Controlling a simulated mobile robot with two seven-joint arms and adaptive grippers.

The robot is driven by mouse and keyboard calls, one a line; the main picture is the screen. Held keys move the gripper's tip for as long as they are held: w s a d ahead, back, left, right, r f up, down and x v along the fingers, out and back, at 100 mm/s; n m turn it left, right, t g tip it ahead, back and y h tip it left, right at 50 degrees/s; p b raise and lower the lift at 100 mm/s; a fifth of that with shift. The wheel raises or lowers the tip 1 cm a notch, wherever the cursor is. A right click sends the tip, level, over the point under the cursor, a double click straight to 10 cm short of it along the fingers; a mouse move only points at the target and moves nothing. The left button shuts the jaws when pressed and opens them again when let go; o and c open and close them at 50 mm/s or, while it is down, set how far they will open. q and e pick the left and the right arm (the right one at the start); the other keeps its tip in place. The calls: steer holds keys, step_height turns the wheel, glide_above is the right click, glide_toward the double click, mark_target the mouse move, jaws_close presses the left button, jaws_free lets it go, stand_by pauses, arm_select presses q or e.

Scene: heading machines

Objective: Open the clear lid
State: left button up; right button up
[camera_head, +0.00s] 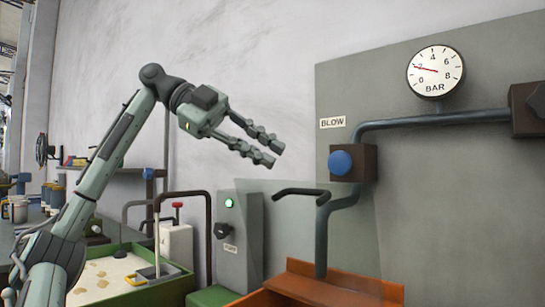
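The clear lid (285,232) is a faint see-through panel over an orange-brown tray (345,287) at the lower right. Its edges are hard to make out. A dark bent bar (300,191) shows at its upper part, overlapping a blue-grey pipe; I cannot tell whether it is fixed to the lid. My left gripper (274,154) is raised above and left of the bar, apart from it. Its two ribbed fingers point down to the right with a gap between them, and nothing is held. My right gripper is out of view.
A grey panel carries a pressure gauge (435,72), a pipe (440,118) and a blue knob (340,162). A grey switch box (239,245) with a green light stands left of the lid. A green tray (175,278) is at lower left. Clear wall space surrounds the gripper.

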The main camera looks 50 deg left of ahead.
arm_select(q)
steer(key=v, duration=1.2)
steer(key=shift+s+a, duration=0.15)
steer(key=shift+s, duration=0.15)
steer(key=shift+r, duration=0.1)
